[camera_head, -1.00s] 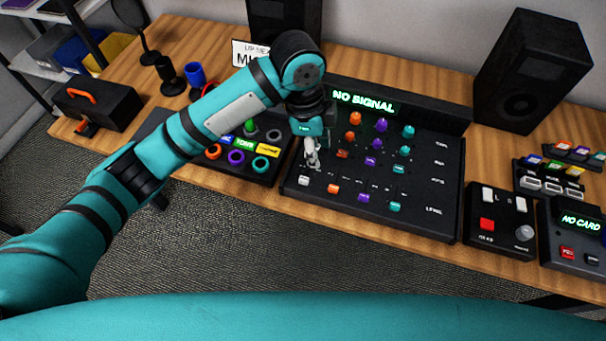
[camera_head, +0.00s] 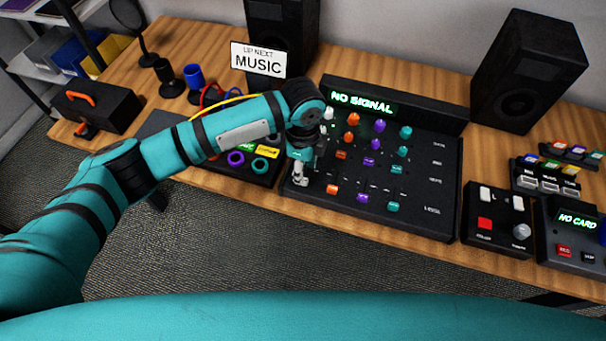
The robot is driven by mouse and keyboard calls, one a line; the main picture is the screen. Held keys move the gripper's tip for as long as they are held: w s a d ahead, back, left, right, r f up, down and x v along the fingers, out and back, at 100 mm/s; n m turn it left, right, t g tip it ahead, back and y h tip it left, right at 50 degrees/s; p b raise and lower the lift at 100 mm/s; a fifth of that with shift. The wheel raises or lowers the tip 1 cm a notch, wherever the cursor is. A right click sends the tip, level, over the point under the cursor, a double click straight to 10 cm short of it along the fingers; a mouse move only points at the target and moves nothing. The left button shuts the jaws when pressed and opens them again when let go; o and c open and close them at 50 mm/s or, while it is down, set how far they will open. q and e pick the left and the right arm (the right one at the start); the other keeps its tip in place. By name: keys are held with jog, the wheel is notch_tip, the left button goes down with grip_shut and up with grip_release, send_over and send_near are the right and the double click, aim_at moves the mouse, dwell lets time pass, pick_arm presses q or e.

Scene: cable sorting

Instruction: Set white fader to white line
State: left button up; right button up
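The black mixer panel (camera_head: 420,217) stands on the wooden table under a "NO SIGNAL" display. My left gripper (camera_head: 299,180) points down over the front left corner of the panel, at the lower end of the white column. It covers the white fader there, so I cannot see the fader cap or whether the fingers touch it. The finger gap is too small to read. A white knob (camera_head: 328,113) shows at the top of that column. The orange fader (camera_head: 332,189), purple fader (camera_head: 362,197) and teal fader (camera_head: 393,206) sit to the right. I cannot make out the white line. My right gripper is not in view.
A cable box with coloured rings (camera_head: 236,159) lies left of the panel, partly behind my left arm. A small box with a red button (camera_head: 485,223) stands to the right. Speakers (camera_head: 530,75) and a "MUSIC" sign (camera_head: 258,60) stand behind. A black toolbox (camera_head: 97,105) is far left.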

pick_arm(q)
jog(key=shift+f, duration=2.2)
jog(key=shift+c, duration=0.3)
grip_shut()
